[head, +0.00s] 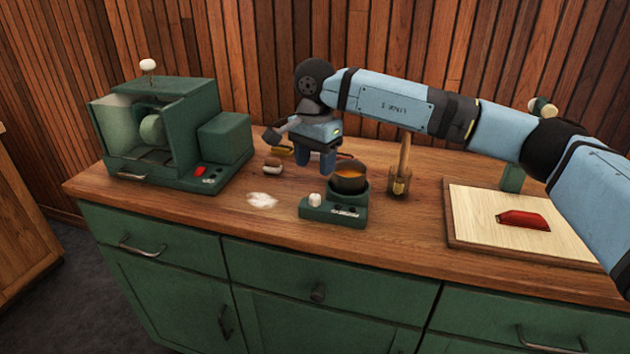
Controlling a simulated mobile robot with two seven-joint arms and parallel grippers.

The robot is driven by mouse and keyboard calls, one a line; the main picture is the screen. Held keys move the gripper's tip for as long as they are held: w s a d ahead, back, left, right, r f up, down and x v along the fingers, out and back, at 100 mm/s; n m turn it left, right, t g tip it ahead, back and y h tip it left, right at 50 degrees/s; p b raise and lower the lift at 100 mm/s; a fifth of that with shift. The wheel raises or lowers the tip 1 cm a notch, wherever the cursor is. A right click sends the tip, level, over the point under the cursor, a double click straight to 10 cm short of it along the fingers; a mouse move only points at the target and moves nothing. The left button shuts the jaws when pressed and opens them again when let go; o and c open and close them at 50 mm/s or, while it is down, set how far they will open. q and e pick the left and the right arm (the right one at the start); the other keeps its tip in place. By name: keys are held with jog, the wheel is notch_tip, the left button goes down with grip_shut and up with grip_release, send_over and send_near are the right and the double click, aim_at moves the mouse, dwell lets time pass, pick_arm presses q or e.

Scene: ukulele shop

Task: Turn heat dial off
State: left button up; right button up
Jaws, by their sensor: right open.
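A small green heater (326,212) stands near the front edge of the worktop. A dark pot (350,187) with amber liquid in it sits on the heater's right side. A white knob (315,199), which looks like the heat dial, sits on the heater's left side. Its exact turn position is too small to read. My right gripper (315,162) is open and points down, above and behind the white knob and apart from it. It shows nothing between its fingers. My left gripper is not in view.
A green machine (212,140) with a red button stands at the left. A brush-like brown and white item (272,168) and white powder (262,200) lie left of the heater. A wooden-handled tool (404,160) stands to its right. A board (480,215) holds a red object (523,220).

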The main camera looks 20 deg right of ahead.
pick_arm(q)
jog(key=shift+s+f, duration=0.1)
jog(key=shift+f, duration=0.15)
pick_arm(e)
notch_tip(320, 180, up, 6)
jog(key=shift+f, duration=0.25)
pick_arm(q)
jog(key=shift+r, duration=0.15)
